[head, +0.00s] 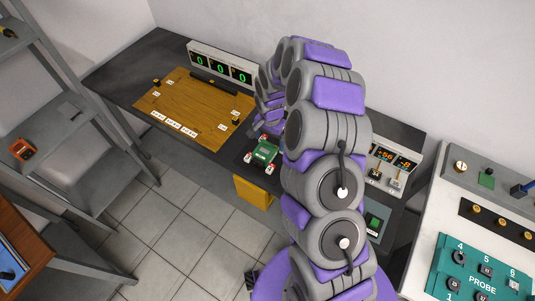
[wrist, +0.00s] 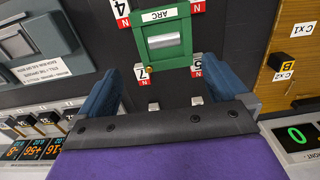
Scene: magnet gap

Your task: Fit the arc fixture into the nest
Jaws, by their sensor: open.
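The green arc fixture (head: 265,152), a square frame labelled ARC, lies on the dark bench. In the wrist view the green frame (wrist: 190,27) has a grey bar (wrist: 165,41) across its middle. In the head view my gripper (head: 268,122) is above and beside the fixture, partly hidden by my arm. I cannot make out the nest.
A wooden board (head: 190,108) with small labelled posts lies left of the fixture. A display with green zeros (head: 222,65) stands behind it. A control box with orange readouts (head: 387,160) stands right. A shelf rack (head: 70,140) is far left.

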